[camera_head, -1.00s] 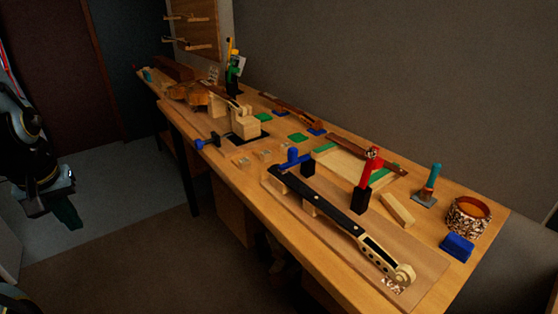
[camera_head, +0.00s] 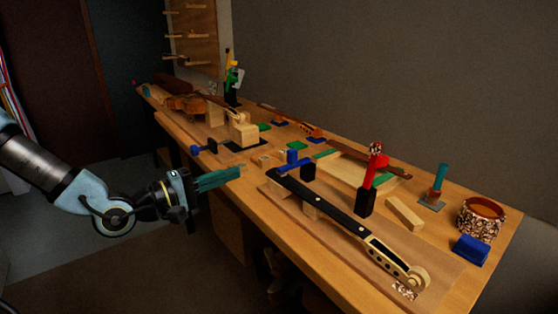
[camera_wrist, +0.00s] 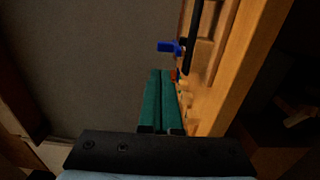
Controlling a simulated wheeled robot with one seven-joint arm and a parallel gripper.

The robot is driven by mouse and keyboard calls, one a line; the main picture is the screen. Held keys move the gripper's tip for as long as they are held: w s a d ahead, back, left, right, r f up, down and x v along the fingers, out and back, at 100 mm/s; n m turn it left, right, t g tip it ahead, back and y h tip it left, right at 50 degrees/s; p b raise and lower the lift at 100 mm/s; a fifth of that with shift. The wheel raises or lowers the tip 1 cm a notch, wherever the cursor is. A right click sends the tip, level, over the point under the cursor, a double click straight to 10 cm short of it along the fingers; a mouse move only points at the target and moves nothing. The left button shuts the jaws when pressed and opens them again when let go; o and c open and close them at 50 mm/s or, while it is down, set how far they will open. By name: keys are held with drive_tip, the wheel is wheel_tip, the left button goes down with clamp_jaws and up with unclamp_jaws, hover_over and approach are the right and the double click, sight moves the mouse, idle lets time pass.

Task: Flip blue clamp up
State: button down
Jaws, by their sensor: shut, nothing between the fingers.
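The blue clamp (camera_head: 293,160) lies low across the upper end of the black fingerboard (camera_head: 335,208), beside its black block (camera_head: 307,172). A blue piece, seemingly this clamp (camera_wrist: 168,47), shows beyond my fingertips in the wrist view, beside a dark bar. My gripper (camera_head: 240,171) has long green fingers and is shut and empty. It is at the bench's front edge, left of the blue clamp and apart from it. The fingers also show side by side in the wrist view (camera_wrist: 162,76).
A red clamp (camera_head: 371,168) stands upright beside the fingerboard. A blue-handled tool (camera_head: 205,147) sits at the bench's front edge behind my gripper. A wood block (camera_head: 404,212), a speckled ring (camera_head: 481,220) and a blue block (camera_head: 470,250) are on the right. Floor lies open left of the bench.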

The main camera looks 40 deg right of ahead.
sight(289, 152)
drive_tip(key=d, duration=0.4)
drive_tip(key=d+p, duration=0.1)
drive_tip(key=d, duration=0.8)
drive_tip(key=shift+s, duration=0.4)
drive_tip(key=shift+d, duration=0.5)
drive_tip(key=shift+p, duration=0.3)
drive_tip(key=shift+d+r+y+p, duration=0.15)
drive_tip(key=shift+r+y+p, duration=0.25)
drive_tip(key=shift+p, duration=0.25)
